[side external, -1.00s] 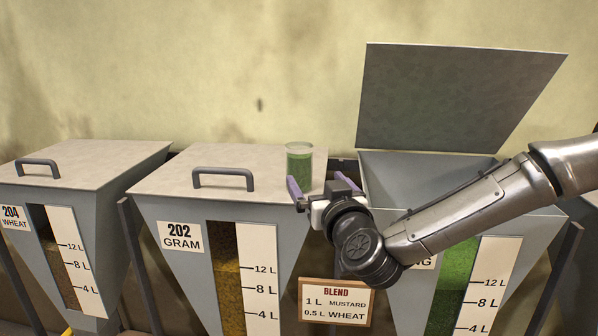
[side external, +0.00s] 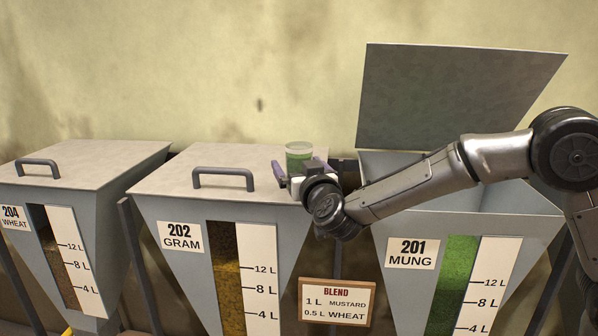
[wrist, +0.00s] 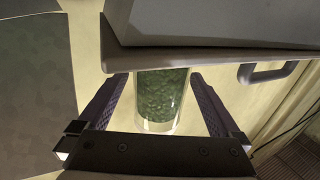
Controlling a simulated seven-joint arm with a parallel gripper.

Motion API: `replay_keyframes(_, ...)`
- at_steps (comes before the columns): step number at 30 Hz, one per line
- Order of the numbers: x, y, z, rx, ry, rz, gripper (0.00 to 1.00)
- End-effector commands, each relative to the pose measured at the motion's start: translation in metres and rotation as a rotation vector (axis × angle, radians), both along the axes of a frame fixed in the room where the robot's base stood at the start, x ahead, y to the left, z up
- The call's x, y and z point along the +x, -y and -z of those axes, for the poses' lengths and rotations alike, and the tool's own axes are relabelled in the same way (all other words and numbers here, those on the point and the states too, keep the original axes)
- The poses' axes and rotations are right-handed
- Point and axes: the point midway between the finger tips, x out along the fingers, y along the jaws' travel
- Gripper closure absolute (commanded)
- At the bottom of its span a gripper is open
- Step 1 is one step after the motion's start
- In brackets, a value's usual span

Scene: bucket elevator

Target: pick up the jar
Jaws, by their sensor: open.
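The jar (side external: 299,152) is a clear cylinder with green contents. It stands upright on the closed lid of the 202 GRAM bin (side external: 150,185), near the lid's right end. My gripper (side external: 300,168) is open at the jar's near side, and its body hides the jar's lower part in the side view. In the wrist view the jar (wrist: 162,97) lies between the two purple-grey fingers of my gripper (wrist: 158,82), with a gap on each side. That view looks inverted, with the lid above the jar. The fingers do not visibly touch the jar.
The lid handle (side external: 223,178) is left of the jar. To the right, the 201 MUNG bin (side external: 520,225) has its lid (side external: 455,98) raised. The 204 WHEAT bin (side external: 100,215) is closed at the left. A BLEND sign (side external: 335,302) hangs between bins.

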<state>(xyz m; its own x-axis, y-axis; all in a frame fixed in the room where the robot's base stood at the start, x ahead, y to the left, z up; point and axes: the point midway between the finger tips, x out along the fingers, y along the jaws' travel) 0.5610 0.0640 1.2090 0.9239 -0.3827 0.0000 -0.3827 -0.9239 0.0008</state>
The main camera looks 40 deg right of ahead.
Motion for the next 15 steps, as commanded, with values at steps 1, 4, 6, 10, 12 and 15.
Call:
replay_keyframes(1, 0.007, 0.003, 0.000, 0.000, 0.000, 0.002, 0.00)
replay_keyframes(4, 0.016, 0.007, 0.000, 0.001, 0.000, 0.002, 0.00)
replay_keyframes(6, 0.019, 0.008, 0.000, 0.001, 0.000, 0.000, 0.00)
replay_keyframes(10, 0.020, 0.008, 0.000, 0.001, 0.000, -0.001, 0.00)
replay_keyframes(12, 0.020, 0.008, 0.000, 0.001, 0.000, -0.001, 0.00)
replay_keyframes(15, 0.020, 0.008, 0.000, 0.001, 0.000, -0.001, 0.13)
